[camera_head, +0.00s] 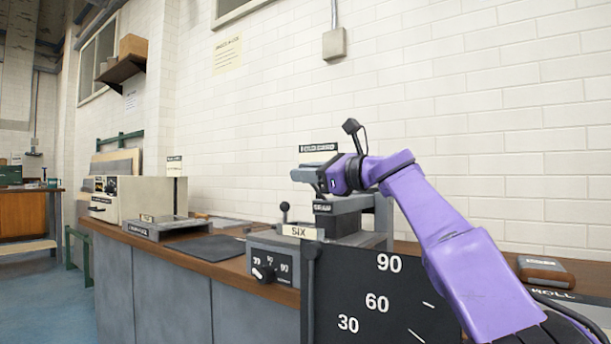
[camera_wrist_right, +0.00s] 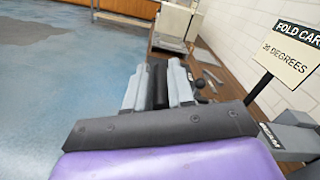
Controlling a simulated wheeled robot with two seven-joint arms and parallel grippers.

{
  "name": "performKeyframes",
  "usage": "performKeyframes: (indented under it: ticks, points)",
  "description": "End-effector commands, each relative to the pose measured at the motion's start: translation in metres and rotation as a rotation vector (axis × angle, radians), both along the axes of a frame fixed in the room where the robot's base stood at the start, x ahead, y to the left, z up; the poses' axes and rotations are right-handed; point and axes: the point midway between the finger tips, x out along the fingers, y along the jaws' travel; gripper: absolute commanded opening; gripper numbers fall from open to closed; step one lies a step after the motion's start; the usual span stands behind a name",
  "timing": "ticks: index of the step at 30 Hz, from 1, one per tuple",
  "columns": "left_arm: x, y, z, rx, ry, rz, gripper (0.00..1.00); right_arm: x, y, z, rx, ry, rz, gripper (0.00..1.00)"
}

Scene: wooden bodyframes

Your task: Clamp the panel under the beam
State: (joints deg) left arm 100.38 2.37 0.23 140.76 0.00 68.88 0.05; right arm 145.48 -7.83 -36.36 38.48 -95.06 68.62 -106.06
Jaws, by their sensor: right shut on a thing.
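My right gripper (camera_head: 319,177) is at the upper part of the grey folding machine (camera_head: 345,222), beside its beam. In the right wrist view its two grey fingers (camera_wrist_right: 157,88) close on a dark piece (camera_wrist_right: 158,77); what this piece belongs to is not clear. The machine has a black ball-topped lever (camera_head: 284,208) standing upright at its left, and a "SIX" label (camera_head: 299,231). My wrist hides part of the beam. I cannot make out a panel under the beam. My left gripper is not in view.
A dial box (camera_head: 270,268) and a black angle board (camera_head: 375,295) marked 30, 60 and 90 are at the machine's front. A dark flat mat (camera_head: 208,248) lies on the bench to the left, near a beige unit (camera_head: 138,197). A fold card sign (camera_wrist_right: 287,50) stands at right.

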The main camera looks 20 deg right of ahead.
Motion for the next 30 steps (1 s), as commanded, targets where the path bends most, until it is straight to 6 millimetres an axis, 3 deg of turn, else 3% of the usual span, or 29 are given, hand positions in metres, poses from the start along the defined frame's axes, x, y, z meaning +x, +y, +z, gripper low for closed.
performKeyframes:
  ticks: [1,5,6,7,20,23,30]
  points:
    - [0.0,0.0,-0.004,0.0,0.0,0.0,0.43,0.007,0.006,-0.022,-0.002,0.043,0.015,0.0]
    - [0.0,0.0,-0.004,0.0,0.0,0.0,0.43,0.007,0.008,-0.022,-0.002,0.043,0.018,0.0]
    - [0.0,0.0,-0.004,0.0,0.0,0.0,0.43,0.007,0.009,-0.022,-0.001,0.044,0.019,0.32]
    - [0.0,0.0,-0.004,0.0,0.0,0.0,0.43,0.007,0.009,-0.022,-0.002,0.043,0.019,0.41]
    - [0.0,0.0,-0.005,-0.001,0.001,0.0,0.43,0.005,0.003,-0.021,-0.002,0.04,0.011,0.41]
    - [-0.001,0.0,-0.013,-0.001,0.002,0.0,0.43,-0.006,-0.007,-0.022,-0.002,0.038,0.009,0.41]
    - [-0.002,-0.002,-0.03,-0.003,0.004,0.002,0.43,-0.055,-0.046,-0.016,0.001,0.027,0.003,0.41]
